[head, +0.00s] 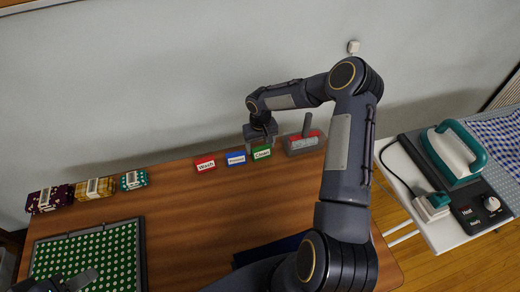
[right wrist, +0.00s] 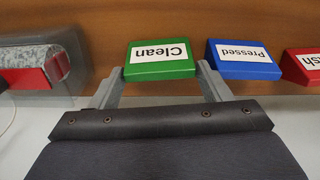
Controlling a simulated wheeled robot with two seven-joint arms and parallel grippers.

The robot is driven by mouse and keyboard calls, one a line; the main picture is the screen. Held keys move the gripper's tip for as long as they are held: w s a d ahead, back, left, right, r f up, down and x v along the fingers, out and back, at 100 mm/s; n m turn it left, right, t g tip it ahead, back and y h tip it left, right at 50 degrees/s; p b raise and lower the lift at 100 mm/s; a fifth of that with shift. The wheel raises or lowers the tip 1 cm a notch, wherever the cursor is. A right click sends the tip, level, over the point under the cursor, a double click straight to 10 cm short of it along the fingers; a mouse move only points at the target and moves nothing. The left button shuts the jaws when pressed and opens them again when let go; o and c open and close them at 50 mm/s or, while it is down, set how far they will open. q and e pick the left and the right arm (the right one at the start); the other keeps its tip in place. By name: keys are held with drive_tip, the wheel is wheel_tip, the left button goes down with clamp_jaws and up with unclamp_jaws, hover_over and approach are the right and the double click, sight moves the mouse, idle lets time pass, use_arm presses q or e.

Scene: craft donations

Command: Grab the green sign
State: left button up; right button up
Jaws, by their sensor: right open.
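The green sign (head: 262,153), labelled "Clean", stands at the back edge of the wooden table. It also shows in the right wrist view (right wrist: 160,70), upside down. My right gripper (head: 260,143) is open at the green sign. In the right wrist view its fingertips (right wrist: 161,68) lie at the sign's two sides, one close to the gap beside the blue sign. I cannot tell whether they touch it. My left gripper (head: 88,278) is partly in view at the lower left, over the green dotted tray; its jaws are unclear.
The blue "Pressed" sign (head: 236,158) and the red sign (head: 205,164) stand left of the green one. A grey holder with a red-and-grey item (head: 303,143) is close on its right. Folded fabrics (head: 95,188) lie at the back left. The dotted tray (head: 140,240) fills the front left.

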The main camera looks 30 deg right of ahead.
drive_tip(key=shift+f, duration=0.75)
drive_tip(key=c, duration=0.6)
drive_tip(key=shift+r, duration=0.1)
